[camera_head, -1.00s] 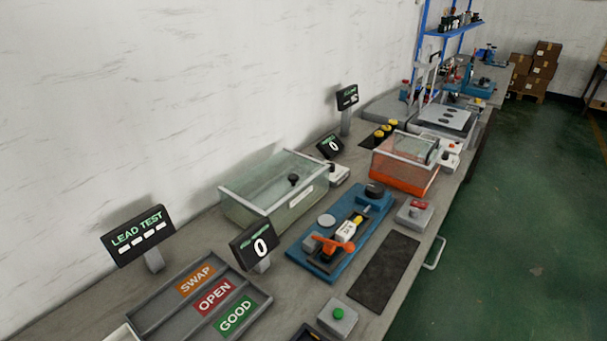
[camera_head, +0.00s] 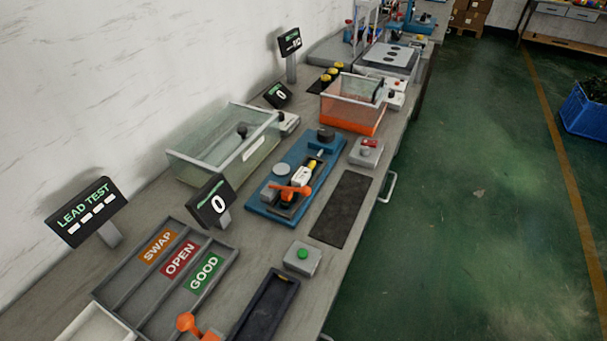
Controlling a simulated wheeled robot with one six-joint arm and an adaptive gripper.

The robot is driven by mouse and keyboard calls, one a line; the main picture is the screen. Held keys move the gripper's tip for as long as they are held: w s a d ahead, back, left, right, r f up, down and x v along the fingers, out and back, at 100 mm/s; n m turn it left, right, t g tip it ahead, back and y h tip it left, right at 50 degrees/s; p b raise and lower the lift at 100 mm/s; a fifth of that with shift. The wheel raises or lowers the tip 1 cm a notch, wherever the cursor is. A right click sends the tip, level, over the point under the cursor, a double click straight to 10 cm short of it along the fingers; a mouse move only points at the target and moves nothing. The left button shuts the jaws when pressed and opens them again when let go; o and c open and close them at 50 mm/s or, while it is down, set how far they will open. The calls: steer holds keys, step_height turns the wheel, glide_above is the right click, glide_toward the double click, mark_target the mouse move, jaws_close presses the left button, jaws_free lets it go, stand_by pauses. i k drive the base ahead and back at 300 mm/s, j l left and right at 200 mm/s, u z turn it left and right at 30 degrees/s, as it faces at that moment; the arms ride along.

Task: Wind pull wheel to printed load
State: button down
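A blue pull fixture (camera_head: 262,202) lies on the bench in the middle of the picture. A dark round knob (camera_head: 326,133), which looks like the pull wheel, stands at its far end. A white and yellow part (camera_head: 303,176) sits along the fixture, with an orange lever (camera_head: 290,192) at the near end. A round grey disc (camera_head: 281,170) is beside them. The display (camera_head: 213,203) left of the fixture reads 0. Any printed load is too small to read. My gripper is not in view.
A clear tank (camera_head: 190,165) and an orange-based box (camera_head: 345,123) stand behind. A green-button box (camera_head: 302,257) and dark mat (camera_head: 342,208) lie near the front edge.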

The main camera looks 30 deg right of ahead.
mark_target(324, 134)
steer(key=l+u, duration=0.25)
steer(key=l, duration=0.5)
steer(key=l+u, duration=0.25)
steer(key=l, duration=0.5)
steer(key=i+j+z, duration=0.1)
steer(key=z, duration=0.2)
steer(key=k+l+u, duration=0.1)
steer(key=u, duration=0.25)
